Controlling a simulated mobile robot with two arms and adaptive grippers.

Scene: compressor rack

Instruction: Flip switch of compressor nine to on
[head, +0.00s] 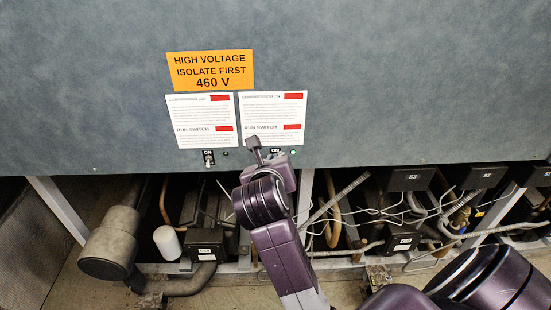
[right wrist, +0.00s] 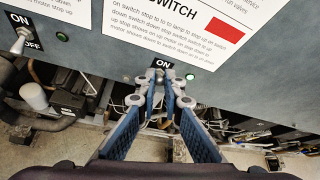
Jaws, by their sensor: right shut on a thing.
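The switch of compressor nine sits below the right-hand placard (head: 273,118), whose small heading seems to read C9. My right gripper (head: 265,153) is at this switch and hides most of it in the head view. In the right wrist view the two blue-padded fingers (right wrist: 161,84) close around the switch lever (right wrist: 160,75), just under its ON label (right wrist: 163,64). The lever's exact tilt is hidden between the fingertips. The lamp (right wrist: 190,77) beside it glows green; it also shows lit in the head view (head: 292,152). My left gripper is not in view.
A second switch (head: 208,160) with a dark lamp (head: 226,153) sits to the left under its own placard (head: 201,121). An orange high-voltage sign (head: 210,71) is above. Pipes, cables and black boxes (head: 205,244) fill the open rack below the panel's lower edge.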

